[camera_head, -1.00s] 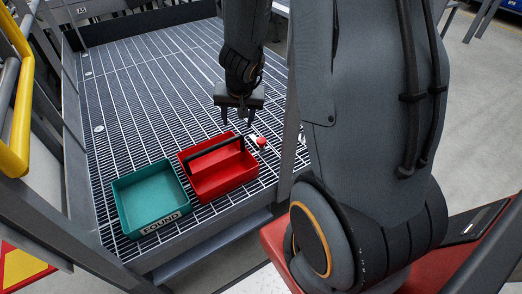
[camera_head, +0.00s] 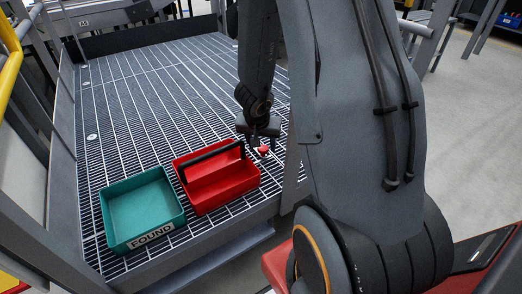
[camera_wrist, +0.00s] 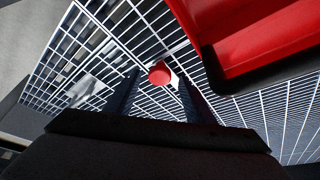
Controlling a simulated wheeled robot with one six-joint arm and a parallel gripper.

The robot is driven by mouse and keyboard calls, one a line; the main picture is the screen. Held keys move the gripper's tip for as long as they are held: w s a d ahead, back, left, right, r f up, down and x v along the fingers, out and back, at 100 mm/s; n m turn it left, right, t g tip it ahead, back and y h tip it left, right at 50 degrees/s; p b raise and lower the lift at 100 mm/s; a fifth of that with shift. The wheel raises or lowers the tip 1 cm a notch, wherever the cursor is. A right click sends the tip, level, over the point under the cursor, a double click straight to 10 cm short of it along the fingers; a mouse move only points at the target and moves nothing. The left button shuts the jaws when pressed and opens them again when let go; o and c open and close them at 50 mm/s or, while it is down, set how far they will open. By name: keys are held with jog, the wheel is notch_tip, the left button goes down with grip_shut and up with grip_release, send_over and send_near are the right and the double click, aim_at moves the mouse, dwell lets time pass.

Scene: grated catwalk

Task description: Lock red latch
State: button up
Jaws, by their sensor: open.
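A red round knob (camera_head: 263,151) with a white part beside it shows at the grating, close to the right side of the red toolbox; I take it as the latch. It also shows in the wrist view as a red disc (camera_wrist: 160,73) with a white piece partly behind it. My gripper (camera_head: 261,142) is open and empty just above the knob. In the wrist view, the dark fingers of my gripper (camera_wrist: 158,92) lie left and right of the disc. I cannot tell whether they touch it, nor whether the latch is locked.
The red toolbox (camera_head: 222,186) with a black handle stands left of my gripper, and its edge is near in the wrist view (camera_wrist: 262,45). A teal bin (camera_head: 141,206) labelled FOUND is further left. The grating (camera_head: 160,75) behind is clear. A grey post stands to the right.

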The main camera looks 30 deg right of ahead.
jog(key=shift+w+d+f+b, duration=0.2)
jog(key=shift+f+b, duration=0.1)
jog(key=shift+f, duration=0.35)
grip_shut()
jog(key=shift+a, duration=0.1)
